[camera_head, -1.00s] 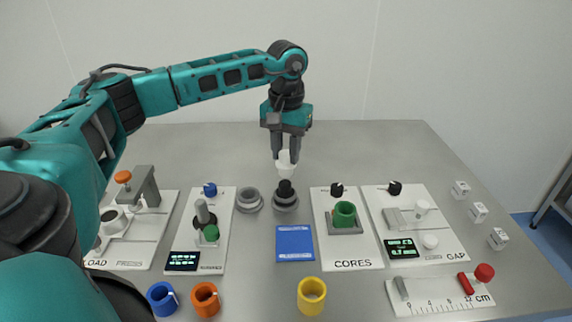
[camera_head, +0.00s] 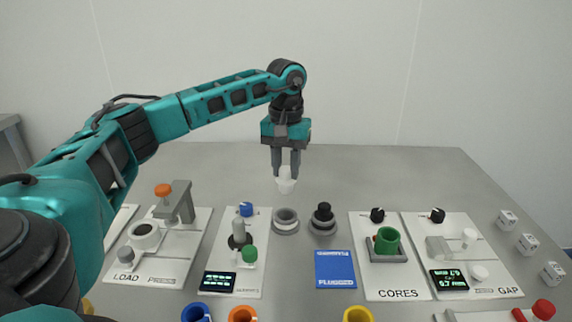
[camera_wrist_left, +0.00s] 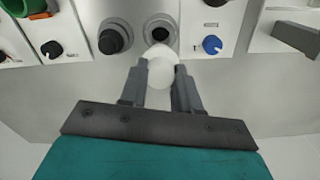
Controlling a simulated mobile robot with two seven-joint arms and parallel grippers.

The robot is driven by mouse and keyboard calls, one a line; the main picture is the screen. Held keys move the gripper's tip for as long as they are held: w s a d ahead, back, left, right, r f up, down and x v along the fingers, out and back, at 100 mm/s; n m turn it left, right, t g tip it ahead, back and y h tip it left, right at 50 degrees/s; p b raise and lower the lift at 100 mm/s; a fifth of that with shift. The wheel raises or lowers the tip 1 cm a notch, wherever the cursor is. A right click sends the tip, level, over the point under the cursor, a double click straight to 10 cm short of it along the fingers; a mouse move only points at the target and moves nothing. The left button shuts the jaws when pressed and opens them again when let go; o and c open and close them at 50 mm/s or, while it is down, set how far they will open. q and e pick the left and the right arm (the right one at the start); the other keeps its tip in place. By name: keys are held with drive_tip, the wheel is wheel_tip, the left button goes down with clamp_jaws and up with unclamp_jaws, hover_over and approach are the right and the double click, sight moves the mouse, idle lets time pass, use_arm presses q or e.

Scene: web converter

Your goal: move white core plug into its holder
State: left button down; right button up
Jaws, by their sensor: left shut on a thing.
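My left gripper (camera_head: 286,164) is shut on the white core plug (camera_head: 286,184), a small white tapered piece hanging below the fingertips. It holds the plug in the air, behind and above an empty grey round holder (camera_head: 286,221). In the left wrist view the plug (camera_wrist_left: 160,70) sits between the fingertips, and its far end overlaps the near rim of the grey holder (camera_wrist_left: 160,28). I cannot tell whether they touch. A black plug (camera_head: 323,212) stands in a similar grey holder just to the right. My right gripper is not in view.
A blue card (camera_head: 336,268) lies in front of the holders. White panels with a press (camera_head: 178,202), a green cylinder (camera_head: 387,241) and small displays stand on either side. White cubes (camera_head: 528,243) line the right edge. The table behind the holders is clear.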

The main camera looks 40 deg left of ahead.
sight(285, 180)
use_arm(q)
wheel_tip(285, 180, down, 2)
drive_tip(key=shift+f+b, duration=0.1)
drive_tip(key=shift+b, duration=0.4)
drive_tip(key=shift+f+b, duration=0.45)
drive_tip(key=shift+f, duration=0.4)
drive_tip(key=shift+f+b, duration=0.4)
drive_tip(key=shift+f, duration=0.5)
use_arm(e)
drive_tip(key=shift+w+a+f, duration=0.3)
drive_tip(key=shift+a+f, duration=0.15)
use_arm(q)
drive_tip(key=shift+r+p, duration=0.1)
drive_tip(key=shift+p, duration=0.25)
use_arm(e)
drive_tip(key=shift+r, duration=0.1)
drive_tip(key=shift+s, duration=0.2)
